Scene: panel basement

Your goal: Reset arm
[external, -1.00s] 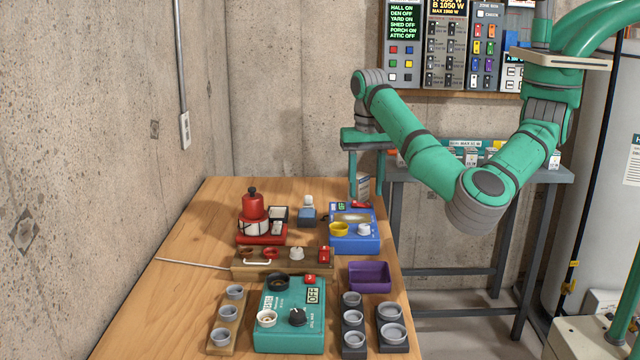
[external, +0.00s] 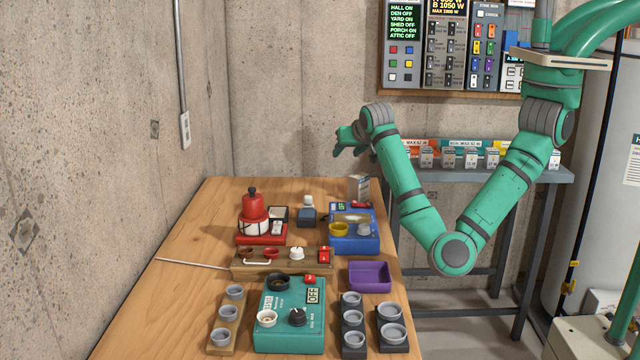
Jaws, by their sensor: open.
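My arm reaches in from the upper right of the external view, bent with its elbow low beside the table's right edge. My gripper (external: 347,141) is at the arm's end, above the far right part of the wooden table (external: 180,275) and in front of the concrete wall. It points to the left and is open, with nothing seen between its fingers. It is clear of the objects on the table.
The table holds a teal tester box (external: 290,338), a blue device (external: 355,245), a purple tray (external: 370,277), a red device (external: 254,212) and grey cups (external: 235,292). A grey shelf (external: 500,175) stands behind my arm, under a wall panel (external: 450,50). The table's left side is mostly bare.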

